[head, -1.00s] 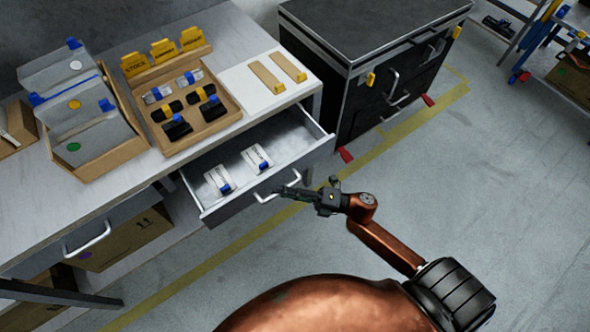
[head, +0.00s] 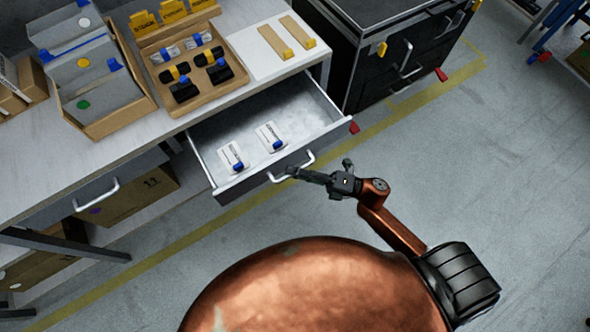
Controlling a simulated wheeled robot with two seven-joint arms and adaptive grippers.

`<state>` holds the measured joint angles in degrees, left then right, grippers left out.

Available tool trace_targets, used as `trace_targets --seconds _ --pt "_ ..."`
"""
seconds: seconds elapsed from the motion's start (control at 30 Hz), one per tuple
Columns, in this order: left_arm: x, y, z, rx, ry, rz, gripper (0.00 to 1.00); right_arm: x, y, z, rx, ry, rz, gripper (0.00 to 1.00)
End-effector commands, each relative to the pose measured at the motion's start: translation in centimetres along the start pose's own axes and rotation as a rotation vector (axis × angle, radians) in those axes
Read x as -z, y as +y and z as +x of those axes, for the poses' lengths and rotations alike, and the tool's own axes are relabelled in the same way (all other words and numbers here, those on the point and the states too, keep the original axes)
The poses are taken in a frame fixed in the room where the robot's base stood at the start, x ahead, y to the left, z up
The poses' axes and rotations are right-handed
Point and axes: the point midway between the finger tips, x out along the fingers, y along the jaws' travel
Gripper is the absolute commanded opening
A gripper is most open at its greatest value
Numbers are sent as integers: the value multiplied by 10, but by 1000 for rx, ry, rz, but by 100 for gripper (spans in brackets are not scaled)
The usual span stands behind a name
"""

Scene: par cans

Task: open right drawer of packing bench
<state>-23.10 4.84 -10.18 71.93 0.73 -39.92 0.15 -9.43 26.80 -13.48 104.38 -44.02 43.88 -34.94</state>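The right drawer (head: 240,121) of the packing bench (head: 125,149) is pulled well out, with its grey inside showing. Its pale bar handle (head: 309,160) is on the drawer front. My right gripper (head: 292,173) comes from the right and its fingertips are at the middle of this handle, overlapping it in the view. The fingers are small and dark, and I cannot tell whether they are closed around the bar. Two white cards with blue clips, a left one (head: 232,155) and a right one (head: 269,135), lie in the drawer. My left gripper is not in view.
A left drawer with its own handle (head: 97,195) is shut. A cardboard tray (head: 205,94) and a box of grey dividers (head: 113,123) stand on the bench. A black cabinet (head: 367,62) is close to the drawer's right.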

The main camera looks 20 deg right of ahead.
Motion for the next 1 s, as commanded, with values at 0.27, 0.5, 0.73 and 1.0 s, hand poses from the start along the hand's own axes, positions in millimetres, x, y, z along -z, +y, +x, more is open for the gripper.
trace_targets --seconds 0.27,0.5,0.73,1.0 --pt "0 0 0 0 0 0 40 -1 1 0 0 -1 -1 28" --pt "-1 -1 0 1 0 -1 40 -1 0 -5 1 -2 -1 28" --pt "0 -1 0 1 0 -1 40 -1 -1 -43 4 -3 0 28" --pt "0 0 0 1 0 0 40 -1 -1 -96 3 -2 1 28"
